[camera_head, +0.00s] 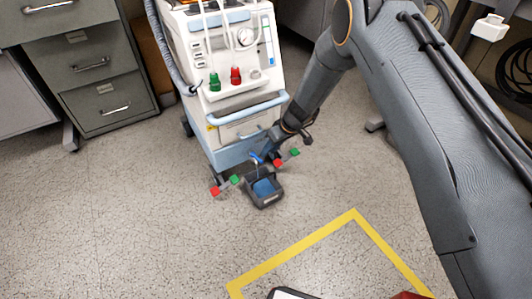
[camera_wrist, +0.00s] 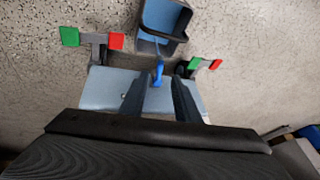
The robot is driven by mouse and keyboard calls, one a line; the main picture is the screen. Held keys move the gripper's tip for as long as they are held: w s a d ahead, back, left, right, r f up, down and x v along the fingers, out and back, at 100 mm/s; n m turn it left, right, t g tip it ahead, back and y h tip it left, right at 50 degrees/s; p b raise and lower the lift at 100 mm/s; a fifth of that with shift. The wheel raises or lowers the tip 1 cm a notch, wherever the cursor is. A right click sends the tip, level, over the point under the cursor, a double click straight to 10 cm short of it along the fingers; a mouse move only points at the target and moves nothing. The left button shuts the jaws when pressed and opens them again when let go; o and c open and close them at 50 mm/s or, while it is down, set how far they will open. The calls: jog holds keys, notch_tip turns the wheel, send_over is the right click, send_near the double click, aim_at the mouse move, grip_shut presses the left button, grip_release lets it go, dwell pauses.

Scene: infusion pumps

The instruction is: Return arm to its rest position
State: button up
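My arm (camera_head: 405,130) reaches in from the right and bends down toward the front of a white and blue medical machine. My gripper (camera_head: 272,147) is low at the front of the machine's base, just above a dark tray with a blue inside (camera_head: 264,190). In the wrist view, the two dark fingers of my gripper (camera_wrist: 158,92) stand apart. A small blue piece (camera_wrist: 158,73) shows between and beyond their tips, with a gap on either side. The tray also shows there (camera_wrist: 163,20). No rest position is marked in view.
The machine (camera_head: 228,70) stands close by my forearm. Red and green tabs flank the tray at left (camera_head: 225,186) and right (camera_head: 287,157). A grey drawer cabinet (camera_head: 85,65) stands at the left. Yellow tape (camera_head: 300,247) marks the floor in front. Open floor lies at the lower left.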

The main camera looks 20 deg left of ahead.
jog(key=shift+d+r, duration=0.25)
jog(key=shift+r, duration=0.25)
jog(key=shift+s, duration=0.1)
